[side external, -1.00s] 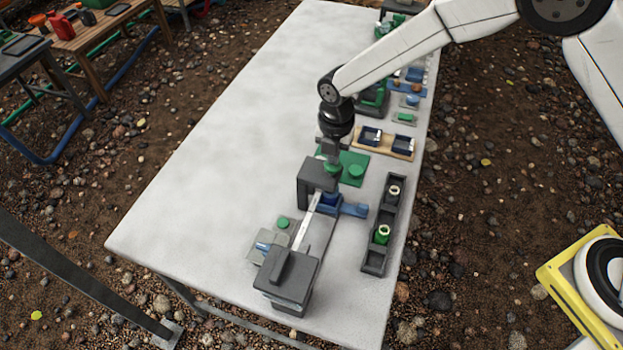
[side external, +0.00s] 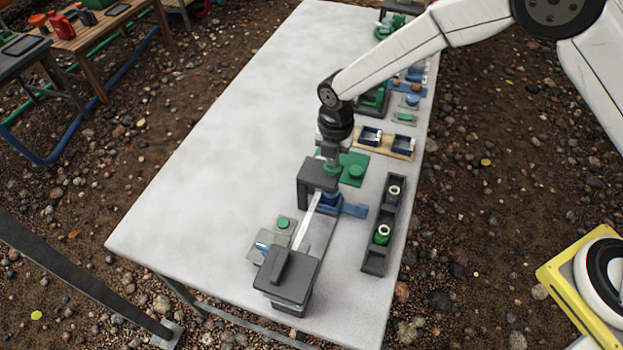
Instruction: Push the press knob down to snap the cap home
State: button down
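My gripper (side external: 332,164) points straight down at the back of a dark grey block-shaped fixture (side external: 317,175). Its tip is at or just above a green round knob (side external: 332,169), which looks like the press knob. The gripper covers part of the knob, so I cannot tell whether they touch. The fingers are too small to tell open from shut. A blue part (side external: 330,200) sits low against the fixture's front. I cannot make out the cap there.
A green plate with a round green button (side external: 356,171) lies just right of the gripper. A dark grey tray (side external: 377,262) holds two ring-topped parts. A dark box (side external: 288,272) stands in front, joined by a pale bar (side external: 306,222). The table's left side (side external: 215,140) is clear.

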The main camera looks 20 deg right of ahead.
jog(key=shift+f, duration=0.5)
dwell(0.3)
jog(key=shift+r, duration=1.6)
